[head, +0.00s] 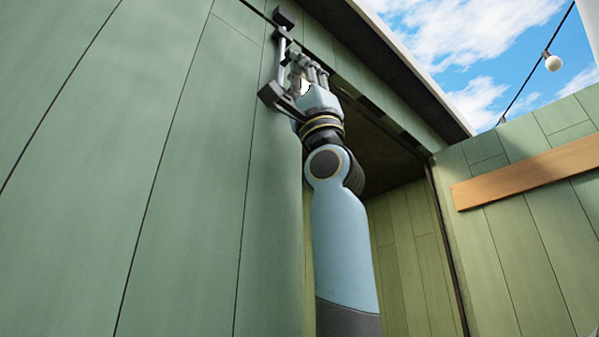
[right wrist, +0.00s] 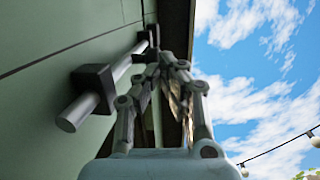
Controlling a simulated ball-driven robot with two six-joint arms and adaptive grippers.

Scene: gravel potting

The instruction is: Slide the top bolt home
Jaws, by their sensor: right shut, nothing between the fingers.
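The top bolt is a grey metal rod (head: 281,52) running up the edge of a green panel near the roof. It also shows in the right wrist view (right wrist: 78,113), where its near end sticks out past a dark block (right wrist: 93,84). A second dark block (head: 284,17) is at its upper end. My right gripper (head: 295,56) is shut and empty, raised beside the rod; in the right wrist view its fingertips (right wrist: 172,65) lie just right of the rod. I cannot tell whether they touch it. My left gripper is not in view.
Green plank panels (head: 150,150) fill the left. A dark roof edge (head: 400,60) overhangs above my right arm. An opening is behind that arm. A wooden board (head: 525,172) is fixed to the right wall, and a bulb on a cable (head: 553,63) hangs against open sky.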

